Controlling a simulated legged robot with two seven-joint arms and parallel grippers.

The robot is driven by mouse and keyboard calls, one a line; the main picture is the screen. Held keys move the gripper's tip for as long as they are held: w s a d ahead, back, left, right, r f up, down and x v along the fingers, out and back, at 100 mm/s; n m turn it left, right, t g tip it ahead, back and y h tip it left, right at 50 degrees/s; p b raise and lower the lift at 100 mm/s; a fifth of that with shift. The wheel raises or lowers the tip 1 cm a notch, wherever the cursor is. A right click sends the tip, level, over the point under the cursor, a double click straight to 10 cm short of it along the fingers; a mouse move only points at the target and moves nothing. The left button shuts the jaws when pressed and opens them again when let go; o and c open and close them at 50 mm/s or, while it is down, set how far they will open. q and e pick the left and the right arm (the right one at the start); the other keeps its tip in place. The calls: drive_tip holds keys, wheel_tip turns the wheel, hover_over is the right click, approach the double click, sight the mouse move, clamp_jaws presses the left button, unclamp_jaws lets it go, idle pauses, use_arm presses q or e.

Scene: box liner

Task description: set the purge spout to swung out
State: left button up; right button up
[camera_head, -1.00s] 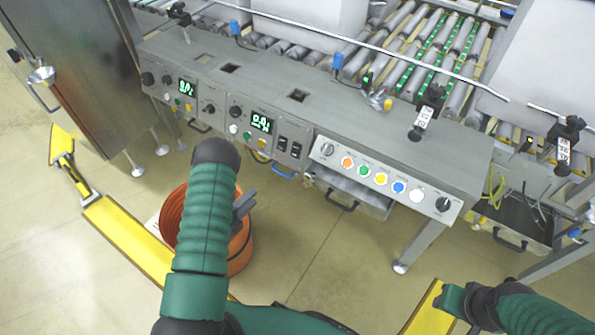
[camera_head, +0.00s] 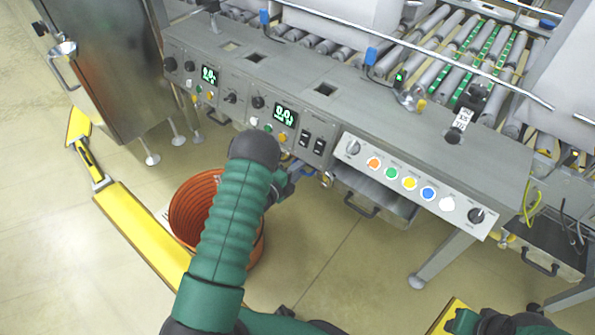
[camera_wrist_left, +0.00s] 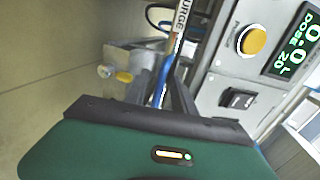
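The purge spout shows in the left wrist view as a slim blue tube (camera_wrist_left: 161,84) with a white sleeve lettered PURGE above it. It hangs beside the control panel. In the head view a bit of blue (camera_head: 297,168) shows below the panel edge, mostly hidden by my left arm. My left gripper (camera_head: 284,186) is just under the panel front. In the wrist view a dark finger (camera_wrist_left: 184,102) lies close beside the blue tube; I cannot tell whether it touches, nor whether the fingers are closed. My right arm shows at the bottom right; its gripper is out of view.
The grey panel (camera_head: 318,128) has displays, switches and coloured buttons. An orange bin (camera_head: 192,208) stands on the floor behind my left forearm. A metal drawer (camera_head: 376,192) hangs right of the gripper. Yellow floor barriers (camera_head: 140,232) lie left.

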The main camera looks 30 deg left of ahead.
use_arm(q)
drive_tip(key=shift+d+r, duration=0.1)
drive_tip(key=shift+c, duration=1)
clamp_jaws()
drive_tip(key=shift+a+r, duration=0.1)
drive_tip(key=shift+a, duration=0.15)
